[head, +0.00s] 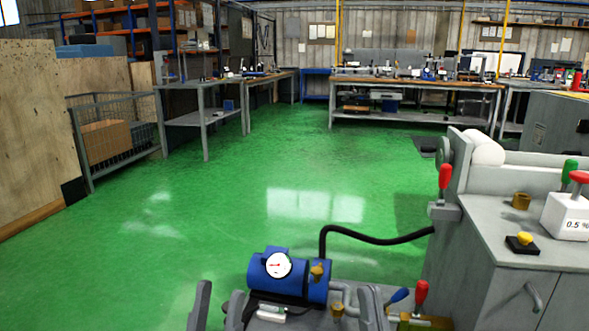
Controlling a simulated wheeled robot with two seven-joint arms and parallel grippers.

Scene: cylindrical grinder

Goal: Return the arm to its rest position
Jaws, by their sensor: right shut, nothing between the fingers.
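Grey parts of what look like my two grippers rise from the bottom edge in the head view. My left gripper (217,310) shows as two grey pieces a little apart, cut off by the frame edge, so its jaw state is unclear. My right gripper (374,308) is further right, shut with nothing in it. The arms behind both are out of frame. A blue tank (297,278) with a white dial gauge (277,265) lies beyond and between them.
A black hose (375,238) runs from the tank to the grey grinder (507,225) at right. A wire cage (115,140) and workbenches (415,84) stand further off. The green floor (240,190) between is clear.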

